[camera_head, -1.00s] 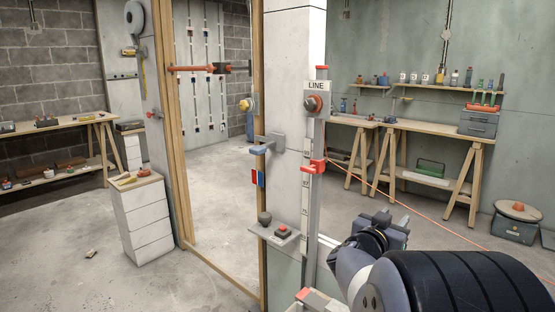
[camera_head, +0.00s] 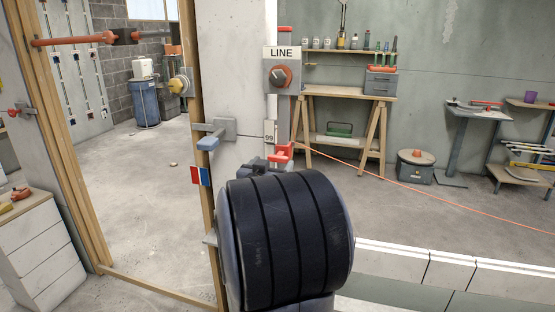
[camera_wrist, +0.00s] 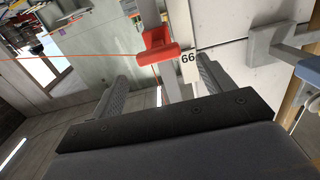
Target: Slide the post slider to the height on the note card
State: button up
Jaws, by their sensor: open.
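The red post slider (camera_head: 283,153) sits on a grey upright rail below the LINE plate (camera_head: 282,53) and its knob. In the wrist view the slider (camera_wrist: 158,46) lies just beyond the fingertips, roughly between them and not visibly touched. My gripper (camera_wrist: 162,70) is open and empty. In the head view my gripper (camera_head: 262,165) shows only in part, beside the slider; my arm hides the rest and the lower rail. A white label by the rail (camera_head: 269,132) reads 99; it appears upside down in the wrist view (camera_wrist: 188,57). I cannot identify a note card.
A grey bracket with a blue lever (camera_head: 208,142) juts out left of the rail. A red, white and blue piece (camera_head: 200,176) hangs below it. A wooden door frame (camera_head: 60,150) stands left. A workbench (camera_head: 345,98) stands behind; an orange cord (camera_head: 400,183) runs right.

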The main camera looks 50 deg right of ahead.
aim_at(277, 158)
jog(key=x, duration=0.5)
jog(key=shift+w+d+b, duration=0.2)
jog(key=shift+d+b, duration=0.1)
jog(key=shift+d, duration=0.05)
jog(key=shift+c, duration=0.3)
jog(key=c, duration=1.3)
notch_tip(277, 158, down, 24)
jog(key=b, duration=1.4)
jog(key=shift+f, duration=0.1)
jog(key=shift+c, duration=0.2)
jog(key=o, duration=1.4)
